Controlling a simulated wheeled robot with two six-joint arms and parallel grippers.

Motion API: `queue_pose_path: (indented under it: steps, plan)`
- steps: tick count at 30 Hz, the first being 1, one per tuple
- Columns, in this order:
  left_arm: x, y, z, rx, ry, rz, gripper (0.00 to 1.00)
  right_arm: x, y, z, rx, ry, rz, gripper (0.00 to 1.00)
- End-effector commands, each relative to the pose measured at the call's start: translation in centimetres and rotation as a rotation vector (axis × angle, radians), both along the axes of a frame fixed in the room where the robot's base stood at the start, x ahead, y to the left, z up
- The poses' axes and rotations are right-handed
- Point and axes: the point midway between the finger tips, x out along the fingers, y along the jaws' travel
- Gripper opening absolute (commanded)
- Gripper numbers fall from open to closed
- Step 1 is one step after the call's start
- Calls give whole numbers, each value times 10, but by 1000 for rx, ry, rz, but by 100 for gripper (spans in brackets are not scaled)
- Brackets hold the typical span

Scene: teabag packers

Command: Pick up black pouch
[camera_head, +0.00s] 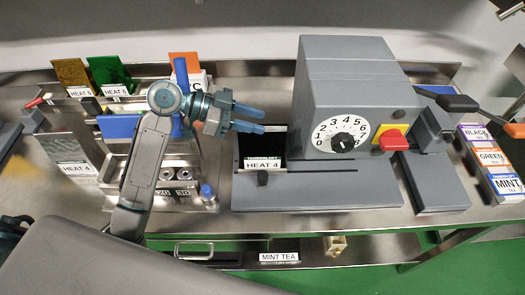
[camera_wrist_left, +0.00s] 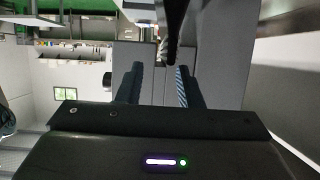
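The black pouch (camera_head: 264,146) stands upright in the slot of the grey sealing machine (camera_head: 345,85), above a "HEAT 4" label (camera_head: 262,165). My left gripper (camera_head: 262,121) reaches in from the left, at the pouch's upper edge. Its two fingers are apart. In the left wrist view the open fingers (camera_wrist_left: 158,85) show a gap between them. A dark, thin shape (camera_wrist_left: 173,30), probably the pouch seen edge-on, lies near the right finger. I cannot tell whether it touches. My right gripper is not in view.
The machine has a white dial (camera_head: 342,133) and a red button (camera_head: 393,140). Tea boxes (camera_head: 490,158) stand at the right. Orange (camera_head: 183,60), green (camera_head: 108,70) and yellow (camera_head: 72,73) pouches stand at the back left. A metal drawer front (camera_head: 208,251) lies below the bench.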

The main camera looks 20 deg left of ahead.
Motion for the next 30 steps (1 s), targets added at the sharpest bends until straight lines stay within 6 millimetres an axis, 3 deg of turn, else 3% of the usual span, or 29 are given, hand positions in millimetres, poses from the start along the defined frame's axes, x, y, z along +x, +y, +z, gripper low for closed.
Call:
queue_pose_path:
  steps: [13, 24, 30]
  plan:
    - [14, -41, -13, -3, 0, 0, 33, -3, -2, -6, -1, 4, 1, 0]
    - [16, -47, -16, 1, 1, 0, 33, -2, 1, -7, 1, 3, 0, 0]
    - [16, -47, -16, 1, 1, 0, 0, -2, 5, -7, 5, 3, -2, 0]
